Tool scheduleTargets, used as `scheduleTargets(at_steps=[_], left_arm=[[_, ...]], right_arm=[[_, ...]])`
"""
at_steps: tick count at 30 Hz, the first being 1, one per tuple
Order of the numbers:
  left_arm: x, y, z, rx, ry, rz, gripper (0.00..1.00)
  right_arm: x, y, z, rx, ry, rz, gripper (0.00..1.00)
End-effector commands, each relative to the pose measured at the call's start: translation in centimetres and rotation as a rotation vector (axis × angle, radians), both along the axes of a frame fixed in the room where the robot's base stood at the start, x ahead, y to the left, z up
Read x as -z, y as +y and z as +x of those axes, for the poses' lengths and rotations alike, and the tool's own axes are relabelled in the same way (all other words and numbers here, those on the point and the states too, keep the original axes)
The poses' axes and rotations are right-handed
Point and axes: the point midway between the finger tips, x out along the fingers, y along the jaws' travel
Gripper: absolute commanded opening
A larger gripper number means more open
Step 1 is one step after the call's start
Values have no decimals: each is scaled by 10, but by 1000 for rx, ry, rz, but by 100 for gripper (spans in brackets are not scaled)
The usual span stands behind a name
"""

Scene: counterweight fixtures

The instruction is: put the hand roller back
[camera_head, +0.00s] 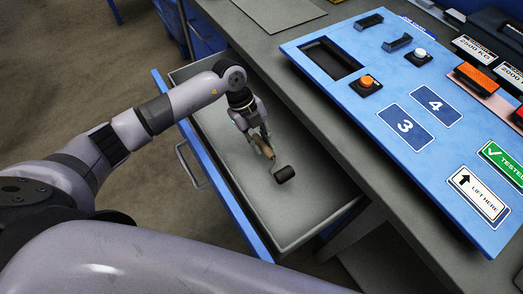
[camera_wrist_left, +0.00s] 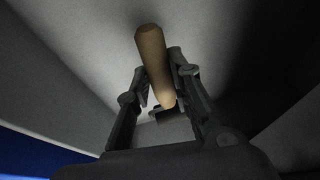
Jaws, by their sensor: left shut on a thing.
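The hand roller has a tan wooden handle and a dark cylindrical roller head (camera_head: 285,174). My left gripper (camera_head: 264,146) is shut on its handle, inside the open grey drawer (camera_head: 308,217) under the counter. The roller head points to the lower right in the head view, low over or on the drawer floor; I cannot tell if it touches. In the left wrist view the handle (camera_wrist_left: 153,62) stands between the two fingers and hides part of the dark head behind it. My right gripper is not in view.
The drawer has a blue front (camera_head: 226,190) with a metal handle (camera_head: 190,165). A grey counter (camera_head: 270,50) lies above it, carrying a blue panel (camera_head: 375,80) with a dark recess, buttons and labels. Much of the drawer floor is bare.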

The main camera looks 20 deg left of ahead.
Motion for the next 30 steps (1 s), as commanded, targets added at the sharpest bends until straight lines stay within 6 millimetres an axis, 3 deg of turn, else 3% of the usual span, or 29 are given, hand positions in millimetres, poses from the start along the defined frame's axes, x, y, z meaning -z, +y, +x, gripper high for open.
scheduleTargets(at_steps=[7,13,24,25,30], left_arm=[[19,0,0,-1,1,-1,0],[49,0,0,-2,2,-1,0],[55,0,0,-1,-1,-1,0],[54,0,0,0,-1,-1,22],[54,0,0,0,-1,-1,33]], right_arm=[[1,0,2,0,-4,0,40],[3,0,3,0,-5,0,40],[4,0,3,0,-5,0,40],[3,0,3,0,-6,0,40],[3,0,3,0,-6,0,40]])
